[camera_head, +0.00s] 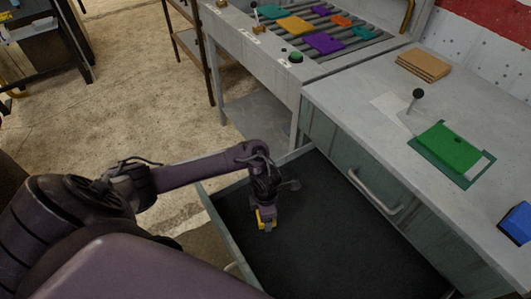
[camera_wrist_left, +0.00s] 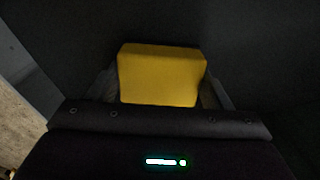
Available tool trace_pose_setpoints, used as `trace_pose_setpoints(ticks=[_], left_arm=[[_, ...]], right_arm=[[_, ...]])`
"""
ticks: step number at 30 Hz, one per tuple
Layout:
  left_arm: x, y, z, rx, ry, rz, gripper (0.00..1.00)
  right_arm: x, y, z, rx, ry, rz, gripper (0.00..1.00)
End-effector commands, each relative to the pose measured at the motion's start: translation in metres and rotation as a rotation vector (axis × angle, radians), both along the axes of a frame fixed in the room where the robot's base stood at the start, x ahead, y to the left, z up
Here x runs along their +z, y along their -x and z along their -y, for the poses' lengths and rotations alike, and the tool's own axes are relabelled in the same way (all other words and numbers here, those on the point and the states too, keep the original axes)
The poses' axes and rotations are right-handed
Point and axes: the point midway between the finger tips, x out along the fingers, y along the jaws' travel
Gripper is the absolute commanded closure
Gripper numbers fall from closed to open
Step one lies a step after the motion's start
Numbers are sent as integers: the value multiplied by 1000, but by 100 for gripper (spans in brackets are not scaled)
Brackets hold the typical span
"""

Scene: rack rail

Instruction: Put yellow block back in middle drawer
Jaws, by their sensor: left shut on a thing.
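The yellow block (camera_wrist_left: 162,75) sits between the two fingers of my left gripper (camera_wrist_left: 165,95) in the left wrist view, and the fingers are shut on it. In the head view the yellow block (camera_head: 260,222) shows under my left gripper (camera_head: 266,218), inside the outline of an open drawer (camera_head: 330,240) with a dark floor. I cannot tell whether the block touches the drawer floor. My right gripper is not in view.
The drawer's side wall (camera_head: 218,225) is at its left. A closed drawer front with a handle (camera_head: 375,190) is at the right, under the worktop. A green board (camera_head: 450,150), a blue box (camera_head: 517,222) and a roller conveyor (camera_head: 325,30) with coloured pieces are above.

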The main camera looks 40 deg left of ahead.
Motion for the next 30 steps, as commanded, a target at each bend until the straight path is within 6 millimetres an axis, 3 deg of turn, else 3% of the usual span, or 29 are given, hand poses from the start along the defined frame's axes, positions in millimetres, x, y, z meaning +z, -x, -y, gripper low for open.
trace_pose_setpoints(ticks=[8, 9, 14, 23, 26, 30], left_arm=[[-3, 0, 0, -1, 1, 1, 49], [-4, 0, 0, -1, 0, 0, 26], [-2, 0, 0, -1, 1, -1, 6], [-1, 0, 0, 0, 1, 0, 6], [6, -1, 0, -1, 1, 1, 6], [31, -1, 0, -3, 0, 4, 6]], right_arm=[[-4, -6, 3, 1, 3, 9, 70], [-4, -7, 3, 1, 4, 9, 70], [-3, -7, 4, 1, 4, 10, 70], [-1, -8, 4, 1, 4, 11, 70], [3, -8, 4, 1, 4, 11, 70], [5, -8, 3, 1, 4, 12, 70]])
